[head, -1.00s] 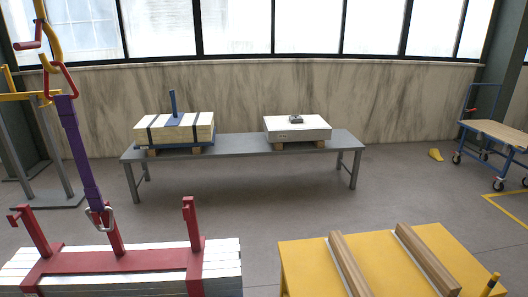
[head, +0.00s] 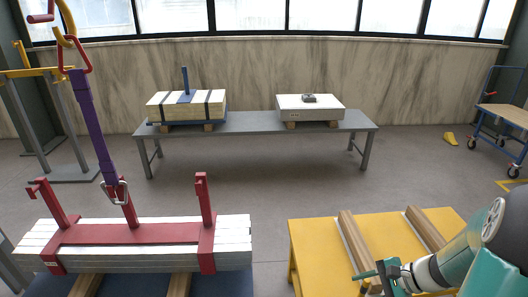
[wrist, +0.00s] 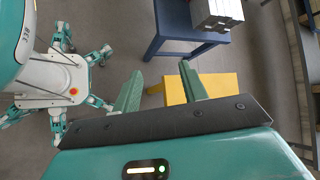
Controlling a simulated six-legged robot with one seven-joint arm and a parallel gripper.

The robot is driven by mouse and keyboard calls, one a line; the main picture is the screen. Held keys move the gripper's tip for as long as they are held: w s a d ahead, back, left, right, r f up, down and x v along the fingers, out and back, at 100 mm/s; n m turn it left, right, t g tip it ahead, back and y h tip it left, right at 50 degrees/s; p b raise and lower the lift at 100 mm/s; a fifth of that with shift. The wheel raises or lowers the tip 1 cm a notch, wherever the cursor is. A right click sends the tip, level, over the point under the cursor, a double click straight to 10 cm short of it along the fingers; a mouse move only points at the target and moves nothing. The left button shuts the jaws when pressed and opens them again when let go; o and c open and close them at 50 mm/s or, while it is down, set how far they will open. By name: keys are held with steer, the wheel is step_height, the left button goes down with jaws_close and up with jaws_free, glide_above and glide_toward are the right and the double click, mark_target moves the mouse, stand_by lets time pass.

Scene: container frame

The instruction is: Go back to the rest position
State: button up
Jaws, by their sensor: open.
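My gripper (head: 362,281) shows at the lower right of the head view, over the near part of the yellow table (head: 312,262). In the wrist view its two green fingers (wrist: 162,88) stand apart with nothing between them. Beyond them lies part of the yellow table (wrist: 228,86). My white and teal body with its legs fills the left of that view. How high the gripper is above the table I cannot tell.
Two wooden bars (head: 353,246) lie on the yellow table. At left, a red lifting frame (head: 135,233) sits around white slabs (head: 235,238), with a purple strap (head: 93,130) above. A grey bench (head: 250,123) with two loads stands behind. Open floor lies between.

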steer(key=s+a+r+n+t+h, duration=0.1)
steer(key=s+a+r+n+h, duration=0.3)
steer(key=r, duration=0.6)
steer(key=s+a+r+n+t+h, duration=0.1)
steer(key=s+a+r+n+h, duration=0.3)
steer(key=s+a+r+n, duration=0.2)
step_height(320, 180, up, 4)
steer(key=a+n, duration=0.2)
steer(key=n, duration=0.2)
steer(key=shift+r+n+h, duration=0.15)
steer(key=shift+n+h, duration=0.15)
steer(key=shift+n, duration=0.1)
